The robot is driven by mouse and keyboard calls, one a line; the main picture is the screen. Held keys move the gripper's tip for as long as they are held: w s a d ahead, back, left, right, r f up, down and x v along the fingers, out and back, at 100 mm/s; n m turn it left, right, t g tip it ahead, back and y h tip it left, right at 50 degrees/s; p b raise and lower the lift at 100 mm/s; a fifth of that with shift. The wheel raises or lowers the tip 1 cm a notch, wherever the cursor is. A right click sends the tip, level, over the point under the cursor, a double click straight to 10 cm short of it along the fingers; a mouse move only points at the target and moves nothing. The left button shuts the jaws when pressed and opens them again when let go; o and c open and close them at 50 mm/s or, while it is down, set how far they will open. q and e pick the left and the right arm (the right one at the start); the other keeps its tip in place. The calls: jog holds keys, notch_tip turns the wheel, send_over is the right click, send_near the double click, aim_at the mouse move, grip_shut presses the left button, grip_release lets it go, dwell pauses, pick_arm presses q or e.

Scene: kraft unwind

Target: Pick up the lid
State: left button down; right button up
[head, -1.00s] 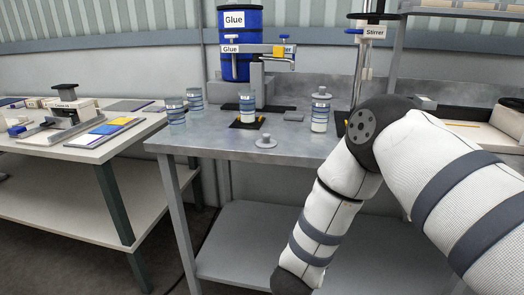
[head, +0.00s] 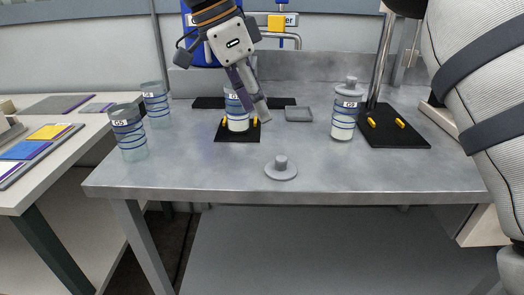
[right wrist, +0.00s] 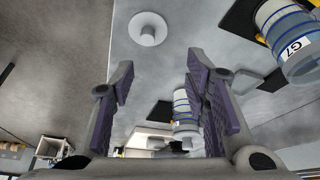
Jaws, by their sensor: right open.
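The loose lid (head: 281,168), a grey disc with a round knob, lies knob up on the front middle of the grey metal table (head: 210,175). It also shows in the right wrist view (right wrist: 147,30), beyond the fingertips and apart from them. My right gripper (head: 254,103) comes down from the top of the head view, open, with its fingers behind and above the lid. It partly hides a blue-banded jar (head: 238,122) on a black pad. In the right wrist view, no object is clasped between the spread fingers (right wrist: 157,75). My left gripper is in neither view.
A lidded jar (head: 344,113) stands right of the lid, beside a black stirrer base (head: 405,135) with yellow pegs. Two jars, one (head: 128,135) nearer the front, stand at the left. A small grey tray (head: 298,114) lies behind. The table around the lid is clear.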

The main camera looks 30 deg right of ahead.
aim_at(281, 158)
jog(key=x, duration=0.3)
jog(key=s+x, duration=0.1)
jog(key=x, duration=0.3)
jog(key=s+p+x, duration=0.1)
jog(key=x, duration=0.2)
jog(key=shift+s+a+f, duration=0.1)
jog(key=shift+a+f, duration=0.05)
jog(key=shift+a, duration=0.05)
jog(key=shift+d+f, duration=0.15)
jog(key=shift+f, duration=0.2)
jog(key=c, duration=0.9)
